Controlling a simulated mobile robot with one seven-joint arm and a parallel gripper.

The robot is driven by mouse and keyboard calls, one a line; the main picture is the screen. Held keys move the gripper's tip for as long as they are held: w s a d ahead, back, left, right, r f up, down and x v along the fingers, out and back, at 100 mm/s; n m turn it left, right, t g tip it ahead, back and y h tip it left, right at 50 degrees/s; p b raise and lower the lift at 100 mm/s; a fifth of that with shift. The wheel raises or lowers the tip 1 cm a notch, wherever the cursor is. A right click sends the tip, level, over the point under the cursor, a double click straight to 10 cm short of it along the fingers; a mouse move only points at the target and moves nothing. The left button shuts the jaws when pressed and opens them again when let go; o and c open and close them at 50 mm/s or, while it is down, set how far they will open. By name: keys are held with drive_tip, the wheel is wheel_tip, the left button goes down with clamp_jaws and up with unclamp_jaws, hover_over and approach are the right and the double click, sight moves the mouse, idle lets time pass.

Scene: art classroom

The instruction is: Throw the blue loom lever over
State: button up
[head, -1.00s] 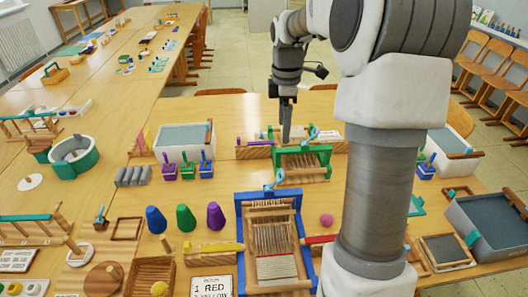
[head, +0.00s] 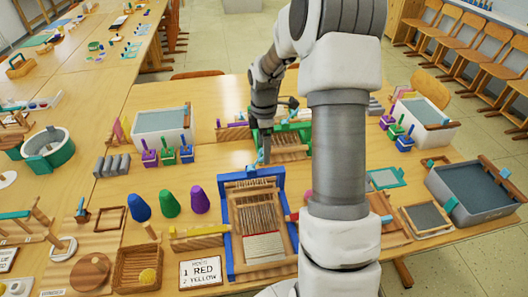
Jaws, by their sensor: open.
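The blue loom (head: 279,222) stands on the table in the head view, with brown threads and a white and red woven part in its frame. Its small light-blue lever (head: 256,166) sits at the far top bar of the frame. My gripper (head: 266,160) points down right at this far bar, beside or just behind the lever. It is open with nothing seen between the fingers. I cannot tell whether the fingers touch the lever. The green loom (head: 287,153) stands just behind, partly hidden by my arm.
Blue, green and purple cones (head: 169,204) stand left of the loom.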

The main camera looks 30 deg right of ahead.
drive_tip(key=shift+f, duration=1)
clamp_jaws()
